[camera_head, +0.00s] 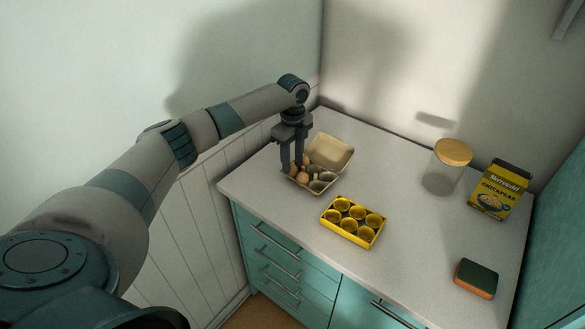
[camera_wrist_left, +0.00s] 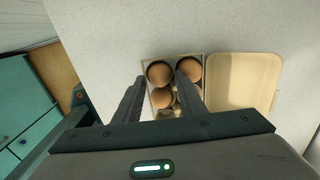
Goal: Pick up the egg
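An open egg carton (camera_head: 323,188) with its lid raised at the back stands on the counter, holding brown eggs. One egg (camera_head: 303,178) shows beside my fingers in the head view, and others are partly hidden. In the left wrist view several eggs show, one (camera_wrist_left: 159,73) at the far corner and another (camera_wrist_left: 189,69) to its right. My left gripper (camera_head: 292,169) points down over the carton's left side. In the left wrist view its fingers (camera_wrist_left: 160,80) are apart, with eggs in view between them and no grip visible. My right gripper is not in view.
A yellow tray (camera_head: 352,222) with several round cups stands in front of the carton. A glass jar (camera_head: 441,176) with a wooden lid, a chickpeas box (camera_head: 498,190) and a sponge (camera_head: 476,279) are to the right. The counter (camera_head: 400,240) between them is clear.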

